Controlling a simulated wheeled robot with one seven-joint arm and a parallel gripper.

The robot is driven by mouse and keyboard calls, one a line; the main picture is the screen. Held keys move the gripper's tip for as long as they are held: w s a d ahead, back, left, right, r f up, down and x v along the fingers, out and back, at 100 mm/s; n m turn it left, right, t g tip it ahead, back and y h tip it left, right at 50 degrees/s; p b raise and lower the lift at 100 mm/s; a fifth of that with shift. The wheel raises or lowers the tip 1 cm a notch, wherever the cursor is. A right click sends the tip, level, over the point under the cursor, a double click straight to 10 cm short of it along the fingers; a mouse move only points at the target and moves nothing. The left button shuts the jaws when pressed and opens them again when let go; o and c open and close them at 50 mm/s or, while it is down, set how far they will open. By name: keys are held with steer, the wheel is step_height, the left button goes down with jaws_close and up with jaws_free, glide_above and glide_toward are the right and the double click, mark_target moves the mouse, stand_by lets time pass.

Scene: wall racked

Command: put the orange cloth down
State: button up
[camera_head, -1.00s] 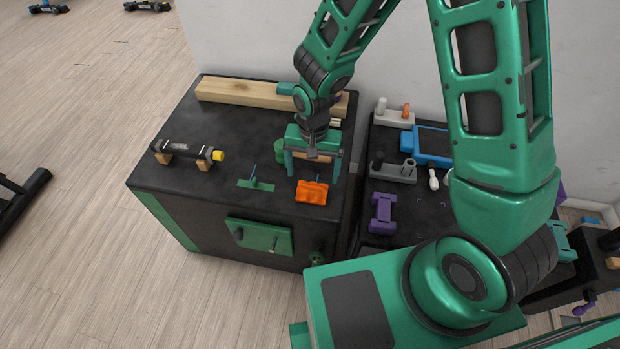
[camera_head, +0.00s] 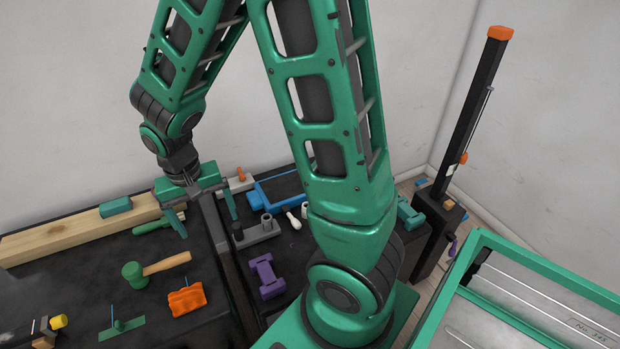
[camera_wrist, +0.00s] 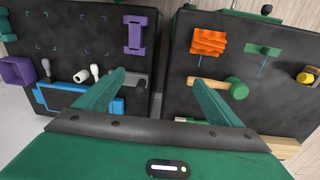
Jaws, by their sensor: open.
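The orange cloth (camera_head: 187,299) lies crumpled on the dark top of the left bench (camera_head: 75,282), near that bench's right edge. It also shows in the wrist view (camera_wrist: 208,42), at the upper middle. My gripper (camera_head: 206,226) is open and empty, raised over the back of the benches near the gap between them. In the wrist view its two green fingers (camera_wrist: 160,95) stand wide apart with nothing between them. The cloth is apart from both fingers.
A green-headed mallet (camera_head: 155,268) lies just behind the cloth, and a green tool with a blue rod (camera_head: 122,328) is left of it. A wooden beam (camera_head: 70,239) runs along the back. The right bench holds a purple piece (camera_head: 266,277) and a blue frame (camera_head: 275,192).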

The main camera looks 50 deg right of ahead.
steer(key=s+d+r+m, duration=0.1)
steer(key=s+d+r, duration=0.8)
steer(key=d, duration=0.4)
steer(key=s+d+r, duration=0.2)
steer(key=s, duration=0.3)
steer(key=s+d+r+y, duration=0.1)
steer(key=s+r, duration=0.1)
steer(key=s, duration=0.4)
steer(key=shift+s+d+r+m, duration=0.15)
steer(key=shift+s+d+m, duration=0.15)
steer(key=shift+d, duration=0.1)
steer(key=shift+w+f, duration=0.25)
steer(key=shift+w, duration=0.35)
